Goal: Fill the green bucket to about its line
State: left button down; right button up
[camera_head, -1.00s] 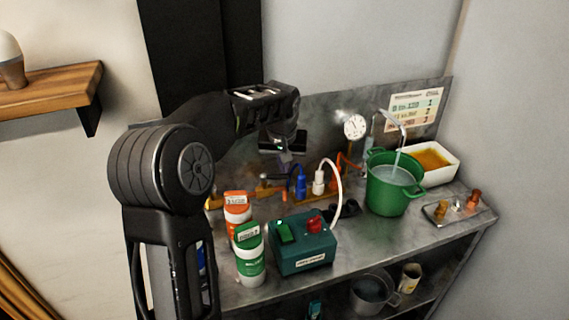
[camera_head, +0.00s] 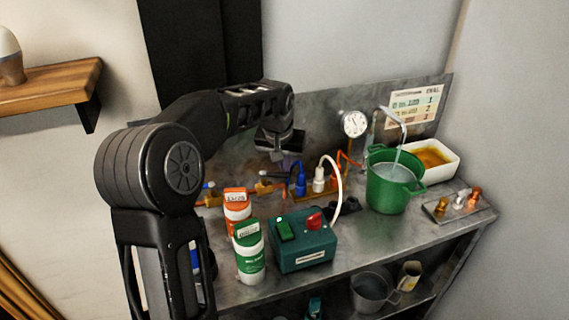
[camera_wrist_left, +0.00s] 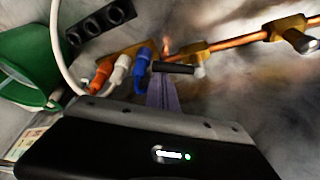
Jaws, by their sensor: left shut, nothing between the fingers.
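The green bucket (camera_head: 388,190) stands upright on the metal bench under a curved spout (camera_head: 402,125). A stream of water runs from the spout into it, and water shows inside below the rim. The fill line cannot be made out. Part of the bucket shows in the left wrist view (camera_wrist_left: 28,65). My left gripper (camera_head: 284,162) is shut and empty, above the back of the bench near the copper pipe (camera_head: 264,188) and the blue plug (camera_head: 300,185). The wrist view shows its fingers (camera_wrist_left: 165,95) near the blue plug (camera_wrist_left: 142,68); contact cannot be judged. My right gripper is not in view.
A teal box (camera_head: 303,250) with green and red switches stands in front, beside a green-labelled bottle (camera_head: 249,255) and an orange-labelled bottle (camera_head: 236,208). A gauge (camera_head: 354,124) is behind.

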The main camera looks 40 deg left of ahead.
pick_arm(q)
jog(key=s+m, duration=0.1)
jog(key=m, duration=0.1)
jog(key=s+m+h+b, duration=0.1)
jog(key=shift+d+f+m, duration=0.1)
jog(key=shift+d+m, duration=0.2)
jog(key=shift+m, duration=0.1)
jog(key=shift+s+a+m+h+b, duration=0.1)
jog(key=shift+s+m+h+b, duration=0.35)
jog(key=shift+s+m, duration=0.55)
jog(key=shift+s+m+h+b, duration=0.45)
jog(key=shift+s+m, duration=0.1)
jog(key=shift+m, duration=0.75)
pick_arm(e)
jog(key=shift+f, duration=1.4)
pick_arm(q)
jog(key=shift+s, duration=0.1)
